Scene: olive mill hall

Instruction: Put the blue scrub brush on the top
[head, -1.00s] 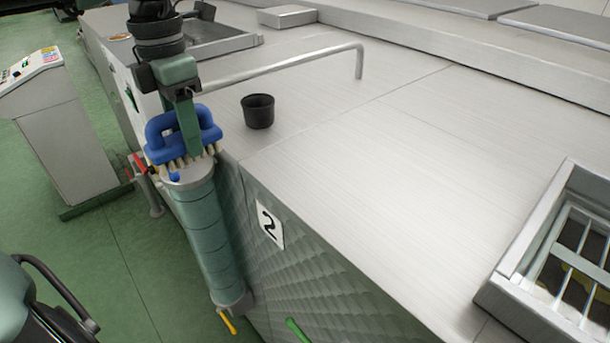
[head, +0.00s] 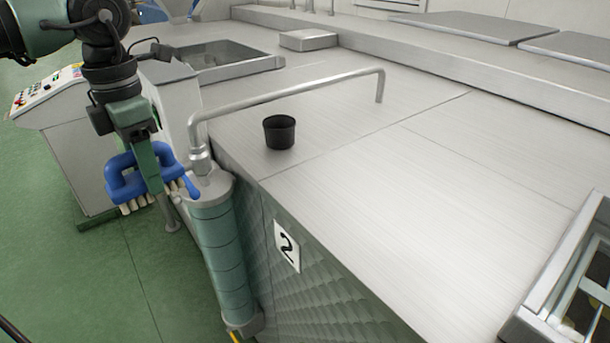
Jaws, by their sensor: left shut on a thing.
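The blue scrub brush (head: 122,176) has a looped handle and pale bristles that face down. My left gripper (head: 156,184) is shut on it and holds it in the air, left of the green-grey cylinder at the machine's corner. In the picture the brush is a little lower than the steel top (head: 350,150) and beyond its left edge. Part of the brush is hidden behind the gripper fingers. My right gripper is not in view.
A black cup (head: 279,132) stands on the top near its left edge. A bent steel pipe (head: 290,90) rises from the cylinder (head: 220,250) and crosses over the top. A framed grate opening (head: 570,270) is at the right. The middle of the top is clear.

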